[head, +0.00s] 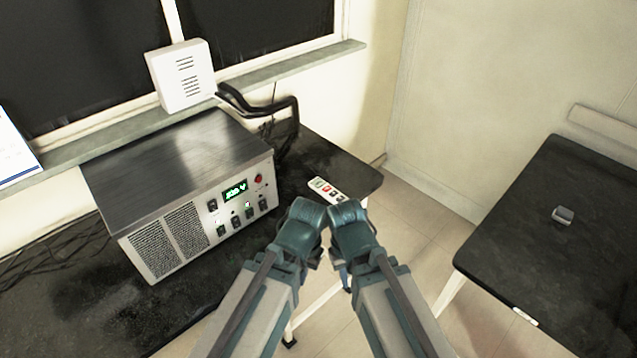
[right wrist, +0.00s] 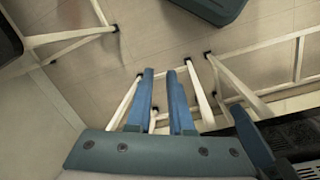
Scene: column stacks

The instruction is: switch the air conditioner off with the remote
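The remote (head: 327,190) is a small white handset with coloured buttons, lying on the black table just beyond my wrists in the head view. A metal unit (head: 180,150) with side grilles, a lit green display (head: 235,190) and a red button stands left of it. A white vented box (head: 182,75) sits above it by the window. I cannot tell which of these is the air conditioner. My right gripper (right wrist: 160,72) shows two blue fingers apart with nothing between them, above the floor. My left gripper's fingers are hidden behind its wrist (head: 300,230) in the head view.
The black table (head: 350,172) has a free edge near the remote. Black hoses (head: 265,105) run behind the metal unit. A second black table (head: 560,260) at right holds a small grey object (head: 562,215). Open floor (head: 415,215) lies between the tables.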

